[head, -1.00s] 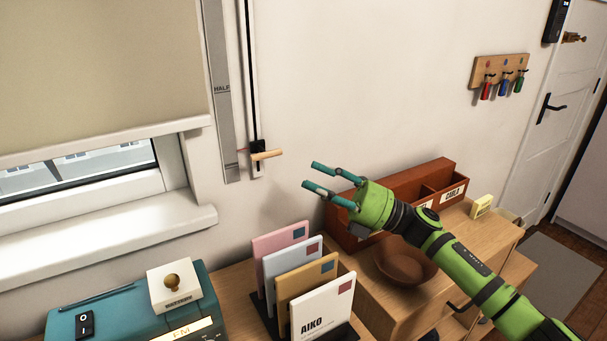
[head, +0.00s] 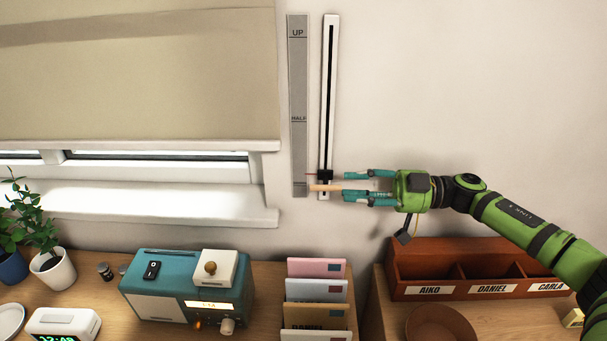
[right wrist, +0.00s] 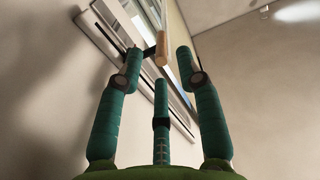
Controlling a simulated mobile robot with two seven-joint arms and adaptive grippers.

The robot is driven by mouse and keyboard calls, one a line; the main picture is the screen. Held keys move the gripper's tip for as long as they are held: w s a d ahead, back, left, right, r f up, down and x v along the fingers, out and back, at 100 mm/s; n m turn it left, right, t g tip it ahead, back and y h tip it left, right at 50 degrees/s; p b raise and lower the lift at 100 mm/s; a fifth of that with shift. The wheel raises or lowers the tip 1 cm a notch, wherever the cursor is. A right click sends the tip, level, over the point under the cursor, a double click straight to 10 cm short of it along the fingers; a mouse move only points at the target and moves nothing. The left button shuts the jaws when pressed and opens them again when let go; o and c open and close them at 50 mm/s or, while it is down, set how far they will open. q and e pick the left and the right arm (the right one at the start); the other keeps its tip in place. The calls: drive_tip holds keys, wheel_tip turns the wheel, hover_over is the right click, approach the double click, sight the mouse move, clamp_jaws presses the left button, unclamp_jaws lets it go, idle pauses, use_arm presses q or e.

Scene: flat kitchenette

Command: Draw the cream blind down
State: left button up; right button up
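The cream blind (head: 140,75) hangs over the upper part of the window at left, with its lower edge above a strip of open glass. Right of it, a white slotted track (head: 329,90) runs up the wall. Its black slider (head: 325,175) with a wooden handle (head: 324,188) sits near the track's bottom. My right gripper (head: 345,185) is open, just right of the handle. In the right wrist view the handle (right wrist: 161,48) stands between the spread fingertips (right wrist: 158,58); contact cannot be told. My left gripper is out of view.
A grey scale (head: 298,150) marked UP and HALF stands left of the track; its lowest part is unmarked or unreadable. Below are a teal radio (head: 165,300), a letter rack with envelopes (head: 316,290) and a brown sorter (head: 470,255). The wall right of the track is clear.

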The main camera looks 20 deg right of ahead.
sight(327, 186)
drive_tip(key=shift+m, duration=0.3)
drive_tip(key=p+x, duration=0.1)
drive_tip(key=x, duration=0.2)
drive_tip(key=p+x, duration=0.2)
drive_tip(key=x, duration=0.1)
drive_tip(key=shift+a+r, duration=0.1)
drive_tip(key=shift+r, duration=0.15)
drive_tip(key=shift+w+a+f, duration=0.15)
drive_tip(key=shift+w+a, duration=0.15)
drive_tip(key=shift+a, duration=0.35)
clamp_jaws()
